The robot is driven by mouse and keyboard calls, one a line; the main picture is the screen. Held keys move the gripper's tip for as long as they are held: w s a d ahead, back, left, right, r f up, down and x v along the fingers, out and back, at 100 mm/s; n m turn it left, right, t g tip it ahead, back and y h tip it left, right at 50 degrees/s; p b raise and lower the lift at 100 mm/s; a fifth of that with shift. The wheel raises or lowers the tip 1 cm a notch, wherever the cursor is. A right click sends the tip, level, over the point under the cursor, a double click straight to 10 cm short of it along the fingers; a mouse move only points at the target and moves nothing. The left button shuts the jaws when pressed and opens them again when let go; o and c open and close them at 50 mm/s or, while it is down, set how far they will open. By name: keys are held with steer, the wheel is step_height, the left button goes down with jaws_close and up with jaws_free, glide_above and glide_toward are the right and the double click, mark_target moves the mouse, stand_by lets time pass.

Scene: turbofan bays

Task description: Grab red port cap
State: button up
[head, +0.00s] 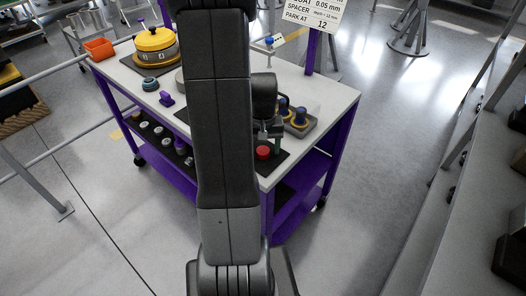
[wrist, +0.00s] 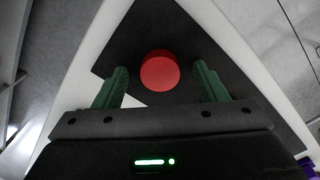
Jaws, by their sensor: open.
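The red port cap (head: 263,152) is a short round red cylinder standing on a black mat (head: 283,164) near the front corner of the cart top. In the wrist view the red cap (wrist: 160,71) sits ahead of and between my two green fingers. My gripper (wrist: 159,86) is open and holds nothing, with the fingers spread wider than the cap. In the head view my arm hides the middle of the cart, and my gripper (head: 269,142) shows just above and beside the cap.
The purple cart's white top (head: 345,95) also bears a tray (head: 301,124) with blue-and-yellow plugs, a purple piece (head: 166,99), a yellow round unit (head: 155,42) and an orange bin (head: 99,49). A sign (head: 314,14) stands behind.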

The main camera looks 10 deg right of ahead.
steer(key=c, duration=1.1)
steer(key=shift+o, duration=0.2)
